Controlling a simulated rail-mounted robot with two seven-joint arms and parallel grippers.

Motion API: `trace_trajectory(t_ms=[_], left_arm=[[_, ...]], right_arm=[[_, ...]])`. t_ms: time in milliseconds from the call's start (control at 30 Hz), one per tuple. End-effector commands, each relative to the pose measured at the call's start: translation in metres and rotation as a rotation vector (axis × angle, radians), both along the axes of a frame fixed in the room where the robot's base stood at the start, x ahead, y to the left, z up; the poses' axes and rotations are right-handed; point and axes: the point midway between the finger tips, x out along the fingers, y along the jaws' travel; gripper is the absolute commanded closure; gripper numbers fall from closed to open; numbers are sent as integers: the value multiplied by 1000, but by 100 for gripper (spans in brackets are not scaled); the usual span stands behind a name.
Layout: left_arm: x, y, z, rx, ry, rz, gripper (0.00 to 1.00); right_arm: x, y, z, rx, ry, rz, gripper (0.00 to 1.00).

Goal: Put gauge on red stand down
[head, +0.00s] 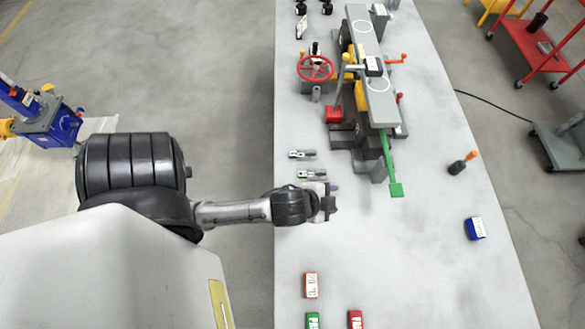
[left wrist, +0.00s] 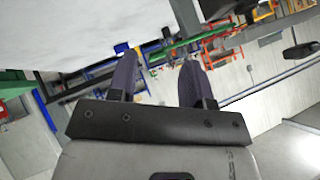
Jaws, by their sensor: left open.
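A red block (head: 334,114), which looks like the red stand, sits at the left side of the grey machine. A thin dark rod rises from it toward the machine's top. A small dark box with a pale face (head: 374,66) is on the machine top near the rod; I cannot tell for sure whether it is the gauge. My left gripper (head: 330,200) is over the table's left part, in front of the machine and apart from the red block. In the left wrist view its two dark fingers (left wrist: 158,72) are spread with nothing held between them. My right gripper is not in view.
The grey machine (head: 382,104) has a red handwheel (head: 316,68) and a green lever (head: 396,188). Two small metal parts (head: 311,174) lie beside my gripper. A blue box (head: 474,228) and an orange-white box (head: 311,285) stand on the table.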

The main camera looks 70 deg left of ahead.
Motion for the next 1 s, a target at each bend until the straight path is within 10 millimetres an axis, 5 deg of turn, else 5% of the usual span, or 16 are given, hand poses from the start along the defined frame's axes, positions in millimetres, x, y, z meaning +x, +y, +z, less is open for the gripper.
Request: trace_trajectory(t_ms=[100,300,1000], left_arm=[[-54,-10,-26,-181,226,129,54],[-106,-24,-39,-328,442,243,54],[-117,-27,-41,-353,489,263,54]], right_arm=[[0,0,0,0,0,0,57],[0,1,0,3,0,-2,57],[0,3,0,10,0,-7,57]])
